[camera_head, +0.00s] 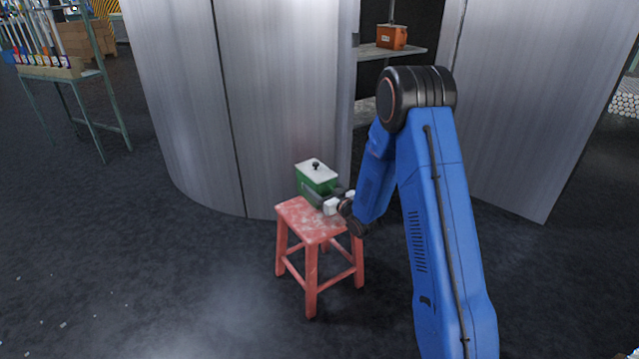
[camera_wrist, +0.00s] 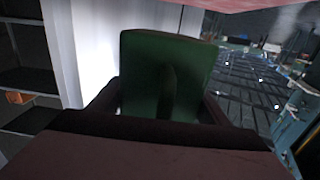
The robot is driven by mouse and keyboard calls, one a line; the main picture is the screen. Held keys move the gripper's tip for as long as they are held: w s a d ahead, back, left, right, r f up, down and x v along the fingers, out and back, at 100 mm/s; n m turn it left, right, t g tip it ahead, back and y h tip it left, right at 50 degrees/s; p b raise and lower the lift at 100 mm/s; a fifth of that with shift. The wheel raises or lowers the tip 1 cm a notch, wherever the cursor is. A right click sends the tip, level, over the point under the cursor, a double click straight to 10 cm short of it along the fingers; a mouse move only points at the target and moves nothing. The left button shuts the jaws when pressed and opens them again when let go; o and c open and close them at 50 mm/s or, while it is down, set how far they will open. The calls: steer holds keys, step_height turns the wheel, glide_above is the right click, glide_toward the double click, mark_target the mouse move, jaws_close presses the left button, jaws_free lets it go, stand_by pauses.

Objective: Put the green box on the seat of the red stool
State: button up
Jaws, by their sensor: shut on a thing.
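The green box (camera_head: 317,180) has a white lid with a black knob and appears upright at the far side of the red stool (camera_head: 312,222). My gripper (camera_head: 330,200) reaches in from the right and is shut on the box. In the wrist view the green box (camera_wrist: 168,75) stands between the dark jaws, with a handle-like ridge on its face. A red strip along the top edge there looks like part of the stool. I cannot tell whether the box touches the seat or hangs just above or behind it.
A curved metal wall (camera_head: 275,100) stands close behind the stool. Its opening shows a shelf (camera_head: 400,52) with an orange box (camera_head: 391,37). A green-framed rack (camera_head: 75,75) stands at the far left. The floor left of the stool is clear.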

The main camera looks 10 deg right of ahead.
steer(key=shift+f, duration=2.5)
steer(key=shift+f, duration=0.1)
steer(key=o, duration=2)
steer(key=shift+f, duration=0.1)
